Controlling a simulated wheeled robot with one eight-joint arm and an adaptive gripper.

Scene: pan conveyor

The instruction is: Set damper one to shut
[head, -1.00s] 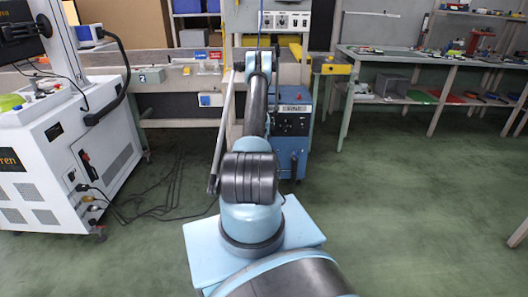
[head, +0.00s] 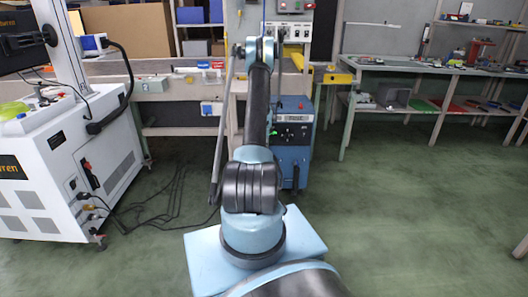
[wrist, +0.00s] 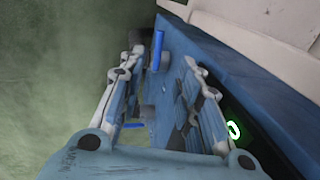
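I cannot read a label for damper one in either view. A blue cabinet (head: 300,155) with a dark front panel, a green light and a dark upright handle (head: 295,174) stands beyond my arm in the head view. In the wrist view my gripper (wrist: 162,64) is open, its two fingers apart. A blue face (wrist: 176,35), probably this cabinet, lies beyond and beside the right finger. A bright blue peg-like handle (wrist: 158,50) shows between the fingertips, apparently not gripped.
A white cart (head: 70,160) with cables on the floor stands at the left. A conveyor bench (head: 180,112) runs behind, with a control box (head: 293,32) above. A workbench (head: 400,68) with shelves stands at the right. The green floor (head: 400,220) at the right is clear.

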